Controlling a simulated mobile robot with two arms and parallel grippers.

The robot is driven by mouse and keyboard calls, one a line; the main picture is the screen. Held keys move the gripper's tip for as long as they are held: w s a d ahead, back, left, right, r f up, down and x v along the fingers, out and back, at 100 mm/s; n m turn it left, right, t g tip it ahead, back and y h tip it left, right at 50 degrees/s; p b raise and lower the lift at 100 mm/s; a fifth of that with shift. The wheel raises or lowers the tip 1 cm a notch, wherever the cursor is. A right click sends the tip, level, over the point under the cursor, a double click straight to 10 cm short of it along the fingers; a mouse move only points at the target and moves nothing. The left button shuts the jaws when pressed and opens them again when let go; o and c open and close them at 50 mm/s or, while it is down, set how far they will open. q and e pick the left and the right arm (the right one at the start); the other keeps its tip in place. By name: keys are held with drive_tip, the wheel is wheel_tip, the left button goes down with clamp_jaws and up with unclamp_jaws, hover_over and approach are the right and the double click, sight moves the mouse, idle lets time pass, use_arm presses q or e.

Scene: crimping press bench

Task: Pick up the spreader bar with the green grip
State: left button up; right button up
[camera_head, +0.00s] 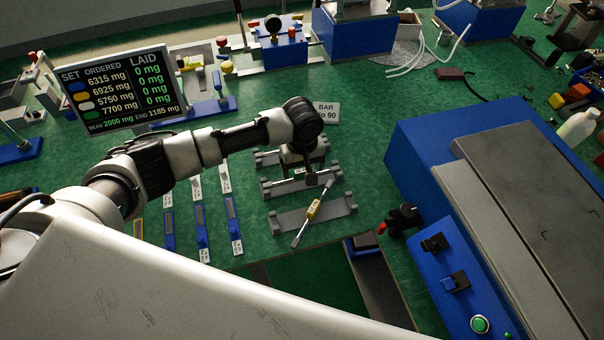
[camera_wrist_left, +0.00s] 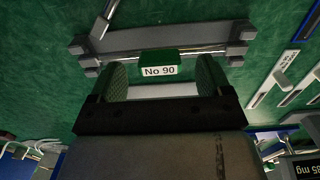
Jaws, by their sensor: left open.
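The spreader bar with the green grip (camera_wrist_left: 158,57) shows in the left wrist view. Its grip bears a white label reading "No 90", and its metal rod rests across a grey cradle (camera_wrist_left: 88,42). My left gripper (camera_wrist_left: 162,74) is open, with one finger on each side of the green grip. A gap shows on both sides; I cannot tell how deep the fingers reach. In the head view my left gripper (camera_head: 302,172) is over the cradles and hides most of this bar. My right gripper is not in view.
The blue press (camera_head: 412,145) is at right, the readout screen (camera_head: 115,88) at left. Several small blue-ended pieces (camera_head: 201,222) lie left of the cradles.

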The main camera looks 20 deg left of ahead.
use_arm(q)
wheel_tip(320, 180, down, 2)
drive_tip(key=shift+f, duration=0.15)
drive_tip(key=shift+w, duration=0.1)
drive_tip(key=c, duration=1.1)
